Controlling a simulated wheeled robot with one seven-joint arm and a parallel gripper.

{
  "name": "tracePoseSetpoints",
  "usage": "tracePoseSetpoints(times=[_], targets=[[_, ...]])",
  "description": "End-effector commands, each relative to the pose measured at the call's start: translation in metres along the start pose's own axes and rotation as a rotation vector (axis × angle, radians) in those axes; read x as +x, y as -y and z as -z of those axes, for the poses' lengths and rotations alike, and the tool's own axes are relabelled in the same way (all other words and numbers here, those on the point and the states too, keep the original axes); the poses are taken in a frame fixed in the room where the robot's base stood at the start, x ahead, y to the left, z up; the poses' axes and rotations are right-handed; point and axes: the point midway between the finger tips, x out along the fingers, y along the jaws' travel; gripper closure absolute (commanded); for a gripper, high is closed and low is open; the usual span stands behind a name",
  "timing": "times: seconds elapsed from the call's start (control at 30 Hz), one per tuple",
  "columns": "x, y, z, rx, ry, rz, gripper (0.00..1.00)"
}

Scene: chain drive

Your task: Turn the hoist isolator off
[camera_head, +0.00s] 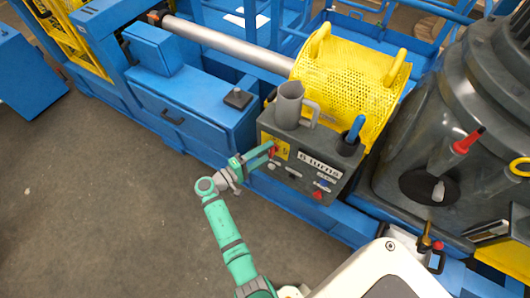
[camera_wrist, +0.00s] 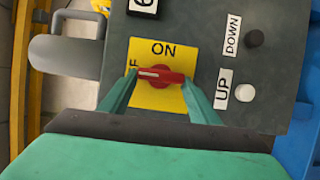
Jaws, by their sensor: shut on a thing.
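The hoist isolator is a red bar knob (camera_wrist: 161,77) on a yellow plate (camera_wrist: 160,99) on the grey control box. In the wrist view the bar lies across the plate, its pale-marked end to the left. "ON" is printed above it. A label at the left is partly hidden by a finger, with an "F" showing. My gripper (camera_wrist: 160,80) is shut on the knob, one green finger at each end of the bar. In the head view my gripper (camera_head: 271,147) reaches the box front from the left.
The control box (camera_head: 345,187) carries a grey jug (camera_head: 288,103), a blue-handled tool in a cup (camera_head: 355,130), and UP and DOWN buttons (camera_wrist: 244,93). A yellow mesh guard (camera_head: 345,80) stands behind. The floor (camera_head: 100,190) at the left is clear.

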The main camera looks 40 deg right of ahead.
Motion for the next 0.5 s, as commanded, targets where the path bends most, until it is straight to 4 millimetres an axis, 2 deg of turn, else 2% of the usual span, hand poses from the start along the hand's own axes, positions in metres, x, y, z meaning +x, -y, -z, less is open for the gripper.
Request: tracePoseSetpoints(times=[0.23,0.27,0.33,0.5], targets=[[0.0002,0.0005,0.0005,-0.002,-0.002,0.001,0.66],[0.0002,0.0005,0.0005,-0.002,-0.002,0.001,0.41],[0.0002,0.0005,0.0005,-0.002,-0.002,0.001,0.25],[-0.0008,0.0002,0.0009,-0.001,-0.003,0.000,0.25]])
